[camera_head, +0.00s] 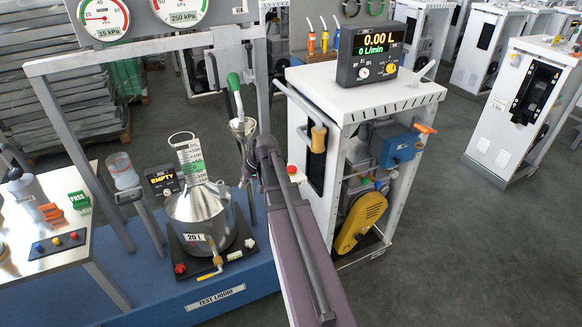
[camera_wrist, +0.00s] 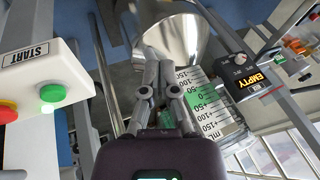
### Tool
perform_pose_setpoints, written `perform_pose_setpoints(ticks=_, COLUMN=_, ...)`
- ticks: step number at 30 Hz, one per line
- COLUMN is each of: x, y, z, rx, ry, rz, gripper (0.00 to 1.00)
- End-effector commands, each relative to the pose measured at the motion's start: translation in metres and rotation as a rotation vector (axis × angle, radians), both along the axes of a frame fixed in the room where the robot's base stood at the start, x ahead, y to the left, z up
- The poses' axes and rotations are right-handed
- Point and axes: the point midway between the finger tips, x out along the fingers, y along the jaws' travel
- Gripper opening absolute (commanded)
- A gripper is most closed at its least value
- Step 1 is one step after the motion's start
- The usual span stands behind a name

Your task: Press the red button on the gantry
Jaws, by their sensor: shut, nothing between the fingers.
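The red button (camera_wrist: 7,112) shows at the left edge of the wrist view, partly cut off, on a white box (camera_wrist: 35,62). A lit green button (camera_wrist: 52,93) sits beside it, under a START label. In the head view a red button (camera_head: 292,169) shows just right of my arm, with most of its box hidden. My gripper (camera_wrist: 165,68) is shut and empty in the wrist view. It lies to the right of the white box, apart from both buttons. In the head view my arm hides much of the gripper area.
A steel vessel (camera_head: 200,218) with a graduated neck stands left of my arm, near an EMPTY display (camera_head: 163,181). A white dispenser cabinet (camera_head: 360,98) with a 0.00 L display (camera_head: 371,52) stands close on the right. Gantry posts rise around the vessel. Open floor lies further right.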

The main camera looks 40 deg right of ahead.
Motion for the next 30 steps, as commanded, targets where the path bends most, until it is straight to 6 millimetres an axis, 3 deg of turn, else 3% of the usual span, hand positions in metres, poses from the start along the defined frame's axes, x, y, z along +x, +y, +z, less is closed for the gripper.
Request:
perform_pose_setpoints(ticks=1, x=0.009, y=-0.023, z=0.006, rx=0.014, ry=-0.024, rz=-0.022, gripper=0.00)
perform_pose_setpoints(ticks=6, x=0.023, y=-0.087, z=0.021, rx=0.056, ry=-0.118, rz=-0.084, gripper=0.00)
perform_pose_setpoints(ticks=15, x=0.030, y=-0.194, z=0.047, rx=0.097, ry=-0.269, rz=-0.187, gripper=0.00)
perform_pose_setpoints(ticks=21, x=0.027, y=-0.228, z=0.055, rx=0.104, ry=-0.320, rz=-0.220, gripper=0.00)
perform_pose_setpoints(ticks=30, x=0.025, y=-0.233, z=0.057, rx=0.105, ry=-0.329, rz=-0.226, gripper=0.00)
